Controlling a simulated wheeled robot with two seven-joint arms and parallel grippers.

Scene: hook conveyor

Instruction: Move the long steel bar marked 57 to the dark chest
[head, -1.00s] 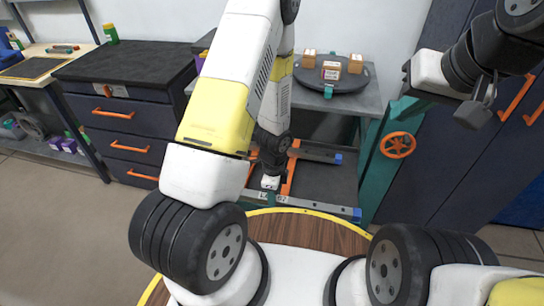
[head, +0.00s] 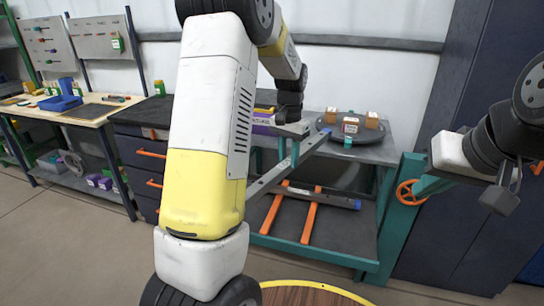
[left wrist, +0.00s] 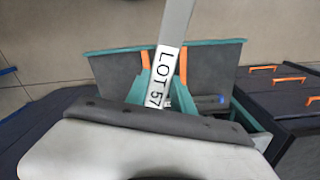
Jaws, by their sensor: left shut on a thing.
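The long steel bar (head: 312,143) is in the air in front of the grey worktable, running from lower left to a blue end at upper right. My left gripper (head: 290,131) is shut on it around the middle. In the left wrist view the bar (left wrist: 173,30) carries a white label reading LOT 57. The dark chest (head: 142,153), with a black top and orange drawer handles, stands left of the worktable, partly hidden by my left arm. My right gripper (head: 499,196) is at the right edge, away from the bar; its jaws are unclear.
Another grey bar (head: 333,198) with a blue end lies on orange supports on the worktable's lower shelf. A round dark turntable (head: 364,131) with small boxes stands on the worktable. A purple box (head: 263,123) is behind my left gripper. A wooden workbench (head: 80,112) is at far left.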

